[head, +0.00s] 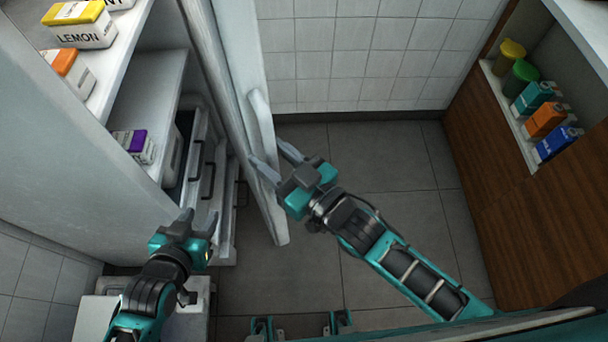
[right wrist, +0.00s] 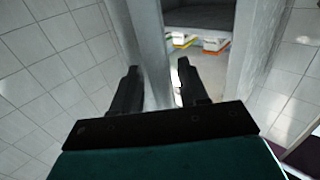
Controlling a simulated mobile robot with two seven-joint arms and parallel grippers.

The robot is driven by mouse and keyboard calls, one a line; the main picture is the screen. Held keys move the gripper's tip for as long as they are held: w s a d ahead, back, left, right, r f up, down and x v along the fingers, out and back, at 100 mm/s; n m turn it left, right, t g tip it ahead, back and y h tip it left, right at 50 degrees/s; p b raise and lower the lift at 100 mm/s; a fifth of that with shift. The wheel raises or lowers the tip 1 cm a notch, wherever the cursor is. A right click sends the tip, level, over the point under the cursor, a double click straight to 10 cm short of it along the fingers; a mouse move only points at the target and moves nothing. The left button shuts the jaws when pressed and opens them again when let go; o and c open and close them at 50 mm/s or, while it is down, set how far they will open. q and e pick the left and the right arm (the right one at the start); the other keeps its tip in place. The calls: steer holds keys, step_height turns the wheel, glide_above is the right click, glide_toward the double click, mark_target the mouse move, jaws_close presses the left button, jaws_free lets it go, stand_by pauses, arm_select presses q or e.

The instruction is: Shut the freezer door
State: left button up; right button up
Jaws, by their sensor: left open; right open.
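The white freezer door (head: 232,95) stands open in the head view, with a pale vertical handle (head: 262,118) on its face. The freezer body (head: 70,150) is at the left, its inside exposed. My right gripper (head: 276,161) is open beside the door's handle side, below the handle in the picture. In the right wrist view, the door's edge (right wrist: 148,45) shows between the open fingers (right wrist: 158,85); I cannot tell whether they touch it. My left gripper (head: 198,219) is open and empty at the lower left, near the freezer's lower drawers.
Drawers (head: 205,170) jut out inside the freezer. Shelves hold a lemon box (head: 85,30), an orange-topped box (head: 70,72) and a purple-marked box (head: 135,143). A wooden cabinet (head: 500,140) with tubs and cartons stands at the right. The tiled floor (head: 380,170) between is clear.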

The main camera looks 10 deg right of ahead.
steer(key=v, duration=1.3)
steer(key=shift+c, duration=0.4)
